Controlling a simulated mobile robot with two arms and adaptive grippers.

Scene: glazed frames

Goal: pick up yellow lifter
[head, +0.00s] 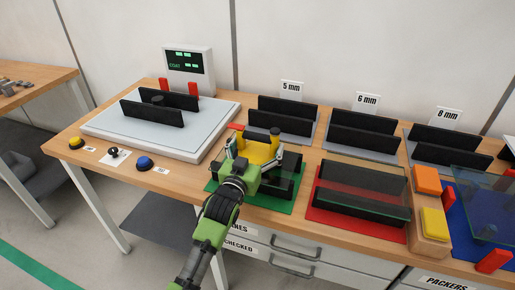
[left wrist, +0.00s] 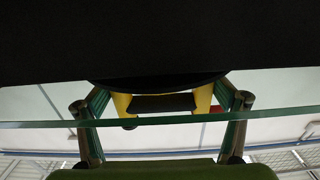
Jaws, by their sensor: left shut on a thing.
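The yellow lifter (head: 262,152), with black parts, is above the green mat (head: 277,205) near the table's middle. My left gripper (head: 243,160) reaches it from the front and is shut on it. In the left wrist view, yellow parts of the lifter (left wrist: 121,103) show between the two fingers (left wrist: 162,105), beside a black handle-like bar and below a large dark round shape. A thin greenish glass edge (left wrist: 160,123) crosses that view. I cannot tell whether the lifter touches a pane. My right gripper is not in view.
Black racks on the red mat (head: 325,218) carry a glass pane. A scale plate (head: 110,129) with black rails lies left. Racks labelled 5, 6 and 8 mm line the back. An orange block (head: 427,180), a yellow block (head: 434,224) and another pane (head: 485,185) are right.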

